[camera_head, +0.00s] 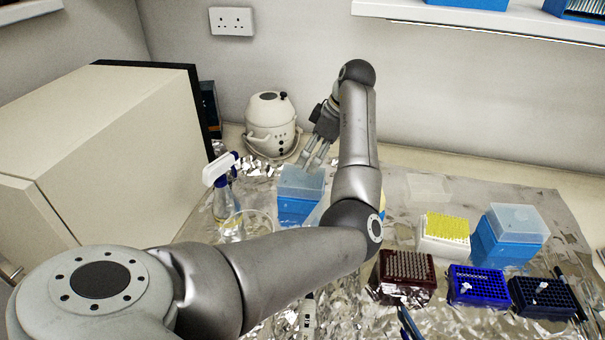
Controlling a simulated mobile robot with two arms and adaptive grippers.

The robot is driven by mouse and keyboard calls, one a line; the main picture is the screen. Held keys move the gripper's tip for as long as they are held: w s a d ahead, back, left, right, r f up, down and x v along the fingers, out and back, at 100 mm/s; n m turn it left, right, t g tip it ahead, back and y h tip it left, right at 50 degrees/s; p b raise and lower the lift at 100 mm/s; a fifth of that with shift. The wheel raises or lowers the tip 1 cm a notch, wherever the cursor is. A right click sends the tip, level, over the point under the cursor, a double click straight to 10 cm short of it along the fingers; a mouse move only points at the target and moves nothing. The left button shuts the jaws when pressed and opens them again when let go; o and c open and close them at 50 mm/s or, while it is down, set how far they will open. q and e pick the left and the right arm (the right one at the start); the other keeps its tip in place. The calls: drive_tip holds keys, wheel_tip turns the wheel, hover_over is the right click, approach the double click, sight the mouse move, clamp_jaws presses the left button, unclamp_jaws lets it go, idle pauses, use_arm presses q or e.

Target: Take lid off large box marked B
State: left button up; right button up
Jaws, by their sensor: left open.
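A blue box (298,211) with a translucent lid (302,181) stands on the foil-covered bench left of centre. A second blue box (502,248) with a translucent lid (516,220) stands at the right. No B marking can be read on either box. My left gripper (317,158) is open, pointing down just above the back right part of the left box's lid. I cannot tell whether its fingers touch the lid. My left forearm hides the bench right of that box. My right gripper is not in view.
A white spray bottle (222,184) and a clear beaker (246,225) stand left of the box. A white centrifuge-like device (270,122) is behind it. A yellow tip rack (446,228), dark red rack (404,270) and blue tube rack (474,284) stand at right.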

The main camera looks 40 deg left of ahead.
sight(303, 172)
use_arm(q)
drive_tip(key=shift+x, duration=0.85)
drive_tip(key=p+x, duration=0.2)
drive_tip(key=x, duration=0.2)
drive_tip(key=shift+w+a, duration=0.15)
drive_tip(key=shift+a+f, duration=0.15)
drive_tip(key=shift+f, duration=0.4)
drive_tip(key=c, duration=0.7)
drive_tip(key=shift+c, duration=0.2)
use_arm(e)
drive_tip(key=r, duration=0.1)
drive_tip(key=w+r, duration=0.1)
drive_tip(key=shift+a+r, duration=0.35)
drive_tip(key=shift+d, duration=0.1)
